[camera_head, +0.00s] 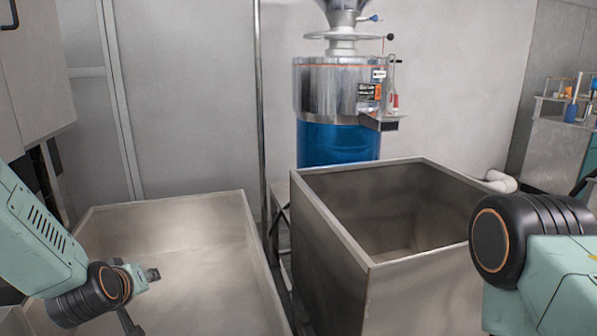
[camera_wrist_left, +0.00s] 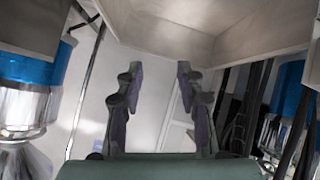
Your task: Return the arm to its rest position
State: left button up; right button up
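My left arm, pale green with a black joint, comes in from the left in the head view, over the left edge of the left bin (camera_head: 175,235). My left gripper (camera_wrist_left: 156,80) shows in the left wrist view with its two dark fingers spread apart and nothing between them. In the head view only small parts of its end show low in the picture. My right arm's green link and black joint fill the lower right of the head view. Its gripper is out of the picture.
A bean grinder (camera_head: 338,95) with a steel drum and blue base stands behind the bins. The right metal bin (camera_head: 335,240) looks empty and stands close to my right arm. A thin vertical pole (camera_head: 260,110) rises between the bins. A cluttered counter (camera_head: 552,140) is at far right.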

pick_arm(q)
jog(key=s+d+f+m+g+h, duration=0.1)
jog(key=s+d+f+m+g, duration=0.15)
jog(key=s+f, duration=0.5)
jog(key=s+d+f+m+g+h, duration=0.15)
jog(key=s+d+f, duration=0.25)
jog(key=s+f, duration=0.4)
jog(key=s+d+f+m+g, duration=0.1)
jog(key=s+f+g, duration=0.2)
jog(key=s, duration=0.8)
jog(key=s+d+f+m+g, duration=0.1)
jog(key=s+f+g, duration=0.2)
jog(key=s, duration=0.9)
notch_tip(320, 180, down, 2)
jog(key=shift+d+f, duration=0.15)
jog(key=shift+d, duration=0.25)
